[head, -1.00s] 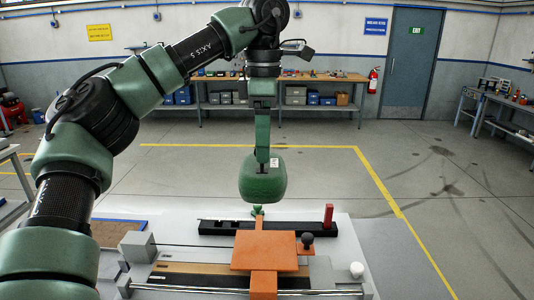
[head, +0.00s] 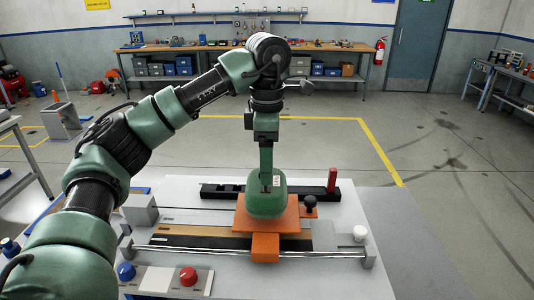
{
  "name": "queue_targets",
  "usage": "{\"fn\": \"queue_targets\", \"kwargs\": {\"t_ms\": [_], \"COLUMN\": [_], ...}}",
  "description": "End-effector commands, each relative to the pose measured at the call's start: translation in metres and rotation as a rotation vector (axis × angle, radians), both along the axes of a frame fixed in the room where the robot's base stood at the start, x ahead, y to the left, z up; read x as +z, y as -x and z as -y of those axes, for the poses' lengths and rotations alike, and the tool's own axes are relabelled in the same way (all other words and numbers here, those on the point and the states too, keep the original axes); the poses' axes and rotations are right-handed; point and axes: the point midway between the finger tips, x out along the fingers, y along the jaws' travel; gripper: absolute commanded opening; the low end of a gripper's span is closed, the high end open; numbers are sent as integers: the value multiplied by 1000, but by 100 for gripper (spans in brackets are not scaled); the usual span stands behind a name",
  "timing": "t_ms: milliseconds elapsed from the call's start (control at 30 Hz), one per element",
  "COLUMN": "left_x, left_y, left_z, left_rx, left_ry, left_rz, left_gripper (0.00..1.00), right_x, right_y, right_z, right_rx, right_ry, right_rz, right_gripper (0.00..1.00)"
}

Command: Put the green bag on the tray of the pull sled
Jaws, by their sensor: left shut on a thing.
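The green bag (head: 266,199) is a rounded green block with a small white label. It hangs upright from my left gripper (head: 266,184), which is shut on its top. The bag is over the orange tray (head: 292,220) of the pull sled and hides the tray's middle. I cannot tell whether its underside touches the tray. An orange tab (head: 265,249) sticks out at the near side of the sled. My right gripper is not in view.
A metal rail (head: 200,251) runs across the near side between end blocks. A black bar with a red post (head: 332,180) lies behind the tray. A black knob (head: 310,202) stands close to its right. A panel with red (head: 188,276) and blue buttons is at the front left.

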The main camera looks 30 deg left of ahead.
Motion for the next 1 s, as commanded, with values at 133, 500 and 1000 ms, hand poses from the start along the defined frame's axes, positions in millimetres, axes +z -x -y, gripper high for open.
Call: {"fn": "queue_targets", "kwargs": {"t_ms": [133, 500, 1000], "left_x": [-15, -32, -25], "left_y": [0, 0, -1], "left_z": [0, 0, 0], "left_rx": [0, 0, 1], "left_ry": [0, 0, 0], "left_rz": [1, -1, 0], "left_gripper": [0, 76, 93], "right_x": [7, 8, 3], "right_y": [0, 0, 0], "right_z": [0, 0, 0], "right_rx": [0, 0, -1], "right_ry": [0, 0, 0], "right_rz": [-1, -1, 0], "right_gripper": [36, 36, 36]}}
